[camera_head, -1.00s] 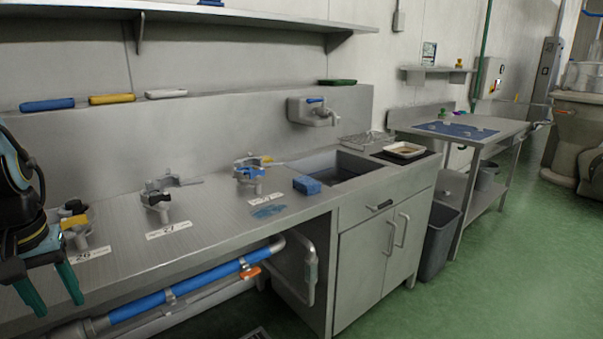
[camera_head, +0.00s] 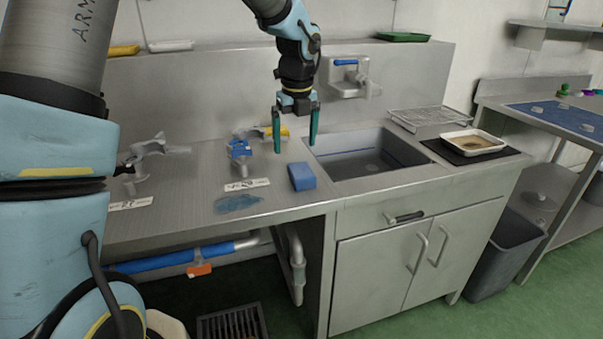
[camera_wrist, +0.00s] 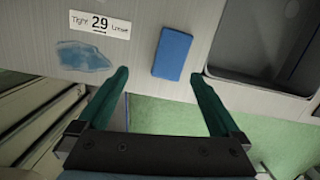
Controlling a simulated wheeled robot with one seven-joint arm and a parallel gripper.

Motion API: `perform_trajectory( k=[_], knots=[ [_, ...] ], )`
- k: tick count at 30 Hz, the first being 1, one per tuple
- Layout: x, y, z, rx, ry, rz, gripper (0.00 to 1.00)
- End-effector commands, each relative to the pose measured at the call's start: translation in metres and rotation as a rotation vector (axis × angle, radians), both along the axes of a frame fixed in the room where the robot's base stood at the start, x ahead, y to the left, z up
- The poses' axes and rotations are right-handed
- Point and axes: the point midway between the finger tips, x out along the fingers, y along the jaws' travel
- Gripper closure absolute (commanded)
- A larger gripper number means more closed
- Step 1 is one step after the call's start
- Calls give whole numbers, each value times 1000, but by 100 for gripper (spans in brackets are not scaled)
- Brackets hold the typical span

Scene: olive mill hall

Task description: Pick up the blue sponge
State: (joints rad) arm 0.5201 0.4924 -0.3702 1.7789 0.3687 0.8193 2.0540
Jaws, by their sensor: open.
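The blue sponge (camera_head: 302,177) lies on the steel counter, just left of the sink, in the head view. In the wrist view the blue sponge (camera_wrist: 172,54) lies flat, beyond the fingertips and between their lines. My gripper (camera_head: 295,144) is open and empty, pointing down above the counter, with its teal fingers spread. It appears to be above the sponge and apart from it. In the wrist view my gripper's fingers (camera_wrist: 159,73) stand wide on both sides, touching nothing.
The sink (camera_head: 370,163) is right of the sponge. A blue-handled clamp (camera_head: 239,152) and a label (camera_head: 246,184) are to the left. A blue smear (camera_head: 238,203) marks the counter. A wall tap (camera_head: 350,80) is behind. A white tray (camera_head: 472,142) and wire rack (camera_head: 430,117) stand right of the sink.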

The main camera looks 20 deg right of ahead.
Motion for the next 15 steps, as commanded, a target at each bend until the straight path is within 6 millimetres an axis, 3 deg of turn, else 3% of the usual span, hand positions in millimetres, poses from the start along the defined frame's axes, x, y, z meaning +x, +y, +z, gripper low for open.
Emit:
perform_trajectory(
  k=[5, 15],
  knots=[
    [-3, -21, -2, 21, -5, -163, 0],
    [4, -23, -47, 22, -5, -174, 0]
  ],
)
